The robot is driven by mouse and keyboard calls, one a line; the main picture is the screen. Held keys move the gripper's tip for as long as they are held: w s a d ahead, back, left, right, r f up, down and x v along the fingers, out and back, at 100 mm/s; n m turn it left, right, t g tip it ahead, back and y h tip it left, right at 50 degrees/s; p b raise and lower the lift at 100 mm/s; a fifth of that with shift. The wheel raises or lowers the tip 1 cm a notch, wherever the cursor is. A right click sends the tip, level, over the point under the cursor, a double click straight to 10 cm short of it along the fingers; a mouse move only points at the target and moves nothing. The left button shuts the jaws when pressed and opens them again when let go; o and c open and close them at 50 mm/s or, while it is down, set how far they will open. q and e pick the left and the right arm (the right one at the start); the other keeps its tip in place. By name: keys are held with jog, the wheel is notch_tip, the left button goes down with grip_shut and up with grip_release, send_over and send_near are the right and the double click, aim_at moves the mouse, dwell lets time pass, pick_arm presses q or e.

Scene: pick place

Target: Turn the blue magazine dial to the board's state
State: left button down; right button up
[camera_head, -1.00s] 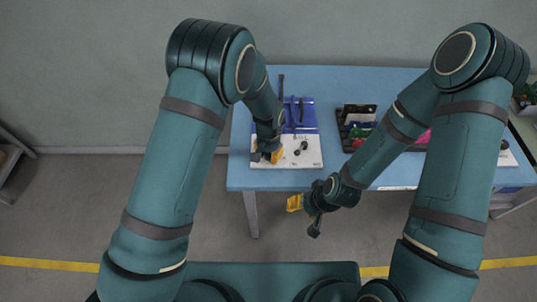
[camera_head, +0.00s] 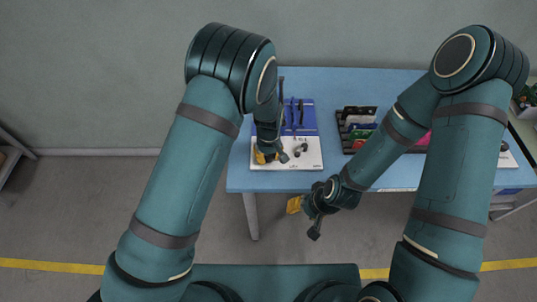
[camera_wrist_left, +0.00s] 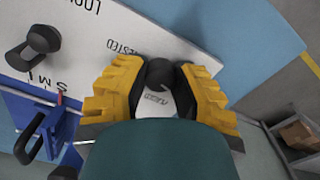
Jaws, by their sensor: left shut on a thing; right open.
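A white board (camera_head: 308,163) lies at the left of the blue table. In the left wrist view, the board (camera_wrist_left: 130,30) carries printed words, one reading "TESTED". My left gripper (camera_head: 264,157) is low over the board's left part. In the left wrist view, its yellow fingers (camera_wrist_left: 160,85) are shut around a black dial (camera_wrist_left: 159,72). The dial's pointing direction is unclear. A second black knob (camera_wrist_left: 36,46) stands apart on the board; in the head view, it (camera_head: 300,150) is right of the gripper. My right gripper (camera_head: 294,205) is open and empty in front of the table edge.
A blue panel with upright parts (camera_head: 300,115) adjoins the board's far side; it also shows in the left wrist view (camera_wrist_left: 35,125). A dark rack with coloured items (camera_head: 357,125) stands right of the board. Bare table (camera_head: 335,85) lies behind them.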

aim_at(269, 156)
pick_arm(q)
jog(key=shift+s+n+p, duration=0.1)
jog(key=shift+n+p, duration=0.2)
jog(key=shift+n, duration=1.7)
jog(key=shift+f, duration=0.1)
jog(key=c, duration=0.7)
grip_release()
jog(key=shift+r, duration=0.55)
notch_tip(269, 156, up, 11)
jog(key=shift+r, duration=0.1)
